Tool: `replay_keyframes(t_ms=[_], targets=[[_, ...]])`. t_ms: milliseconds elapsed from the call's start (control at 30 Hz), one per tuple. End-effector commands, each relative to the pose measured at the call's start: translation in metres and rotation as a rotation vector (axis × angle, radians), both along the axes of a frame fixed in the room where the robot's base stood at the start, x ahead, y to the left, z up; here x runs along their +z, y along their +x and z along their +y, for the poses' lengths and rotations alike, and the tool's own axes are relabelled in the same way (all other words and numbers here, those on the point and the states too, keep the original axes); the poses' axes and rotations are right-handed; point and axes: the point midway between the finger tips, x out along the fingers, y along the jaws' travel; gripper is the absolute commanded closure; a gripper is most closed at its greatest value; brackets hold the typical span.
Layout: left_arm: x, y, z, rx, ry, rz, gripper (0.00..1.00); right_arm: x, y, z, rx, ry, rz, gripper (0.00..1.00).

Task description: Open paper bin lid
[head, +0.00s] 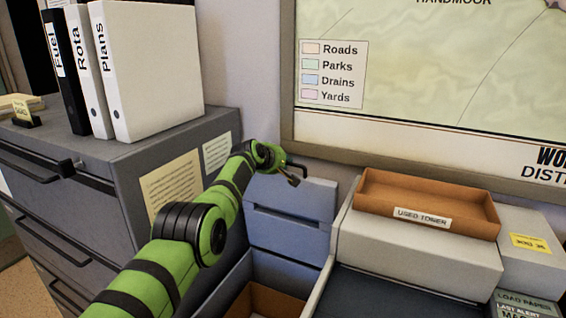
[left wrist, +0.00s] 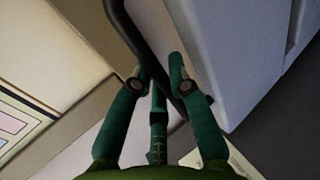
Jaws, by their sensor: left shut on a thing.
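The paper bin (head: 231,284) is a blue-grey box low in the middle of the head view, between the cabinet and the printer. Its mouth is uncovered, and brown material shows inside. Its blue-grey lid (head: 290,228) stands raised, close to upright, at the back near the wall. The lid also shows in the left wrist view (left wrist: 235,60). My left gripper (head: 292,176) is at the lid's top edge. In the left wrist view, its fingers (left wrist: 160,75) are shut on a dark bar handle (left wrist: 131,30) beside the lid. My right gripper is not in view.
A grey filing cabinet (head: 95,158) with binders (head: 155,70) on top stands close on the left of my arm. A printer (head: 420,252) carrying an orange-brown tray (head: 425,200) stands right of the bin. A framed wall map (head: 440,75) hangs behind.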

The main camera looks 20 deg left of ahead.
Motion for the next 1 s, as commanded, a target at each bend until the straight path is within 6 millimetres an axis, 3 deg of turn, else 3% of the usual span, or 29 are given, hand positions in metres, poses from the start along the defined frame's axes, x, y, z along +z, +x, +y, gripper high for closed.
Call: replay_keyframes(t_ms=[267, 300, 367, 1000], targets=[[-0.0040, -0.0005, -0.0015, -0.002, -0.003, 0.007, 1.00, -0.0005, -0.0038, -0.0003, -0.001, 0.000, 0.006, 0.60], [-0.0041, -0.0006, -0.0016, -0.002, -0.003, 0.007, 0.78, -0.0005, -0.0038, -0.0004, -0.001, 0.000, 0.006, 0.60], [-0.0042, -0.0006, -0.0016, -0.002, -0.003, 0.008, 0.58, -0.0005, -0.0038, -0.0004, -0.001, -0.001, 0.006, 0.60], [-0.0021, -0.0018, 0.0011, 0.000, 0.000, 0.004, 0.58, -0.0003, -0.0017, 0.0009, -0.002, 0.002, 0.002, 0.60]])
